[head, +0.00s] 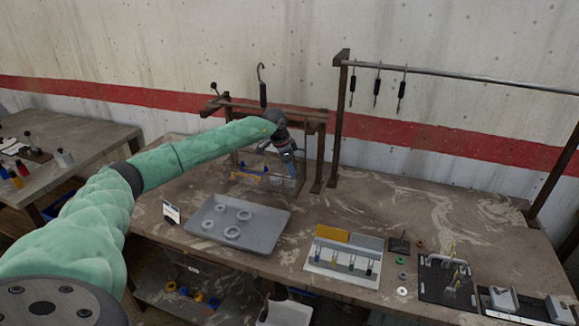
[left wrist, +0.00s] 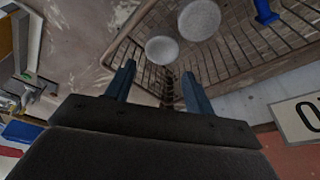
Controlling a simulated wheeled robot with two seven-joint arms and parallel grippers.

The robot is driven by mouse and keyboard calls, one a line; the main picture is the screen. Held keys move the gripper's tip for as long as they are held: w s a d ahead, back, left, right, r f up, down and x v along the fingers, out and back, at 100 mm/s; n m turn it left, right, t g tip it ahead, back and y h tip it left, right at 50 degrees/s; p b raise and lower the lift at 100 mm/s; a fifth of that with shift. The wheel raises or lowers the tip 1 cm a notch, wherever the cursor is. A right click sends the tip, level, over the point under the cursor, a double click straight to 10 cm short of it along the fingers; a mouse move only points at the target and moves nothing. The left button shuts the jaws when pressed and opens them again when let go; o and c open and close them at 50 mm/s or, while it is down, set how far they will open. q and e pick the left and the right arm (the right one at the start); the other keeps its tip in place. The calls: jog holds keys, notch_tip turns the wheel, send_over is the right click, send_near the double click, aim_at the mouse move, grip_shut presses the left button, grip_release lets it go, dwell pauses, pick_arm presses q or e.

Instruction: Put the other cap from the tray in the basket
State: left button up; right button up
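My left gripper (head: 289,164) reaches over the wire basket (head: 290,185) at the back of the bench. In the left wrist view its two blue fingers (left wrist: 160,88) are apart with nothing between their tips. Two round pale grey caps show at the basket (left wrist: 240,62): a nearer cap (left wrist: 162,50) just past the fingertips and another cap (left wrist: 199,20) beside it. I cannot tell whether the nearer one rests on the wires. The grey tray (head: 265,236) holds several pale ring-shaped pieces (head: 232,232); no solid round cap is clear there. My right gripper is not visible.
A white holder (head: 343,262) and a black board (head: 446,283) occupy the front right.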

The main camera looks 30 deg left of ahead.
pick_arm(q)
jog(key=shift+r, duration=0.15)
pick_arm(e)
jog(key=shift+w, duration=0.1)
pick_arm(q)
jog(key=shift+r, duration=0.6)
jog(key=shift+s+a+r, duration=0.1)
jog(key=shift+r, duration=0.25)
jog(key=s+a+r+b, duration=0.4)
jog(key=s+a+b, duration=0.2)
jog(key=s+a, duration=0.2)
jog(key=shift+s+a+b, duration=0.4)
jog(key=shift+s, duration=0.4)
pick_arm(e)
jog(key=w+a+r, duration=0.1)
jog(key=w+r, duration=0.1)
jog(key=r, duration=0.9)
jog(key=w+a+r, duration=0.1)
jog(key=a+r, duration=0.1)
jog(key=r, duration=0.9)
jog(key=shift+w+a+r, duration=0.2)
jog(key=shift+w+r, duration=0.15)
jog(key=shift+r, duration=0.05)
pick_arm(q)
jog(key=shift+f, duration=0.1)
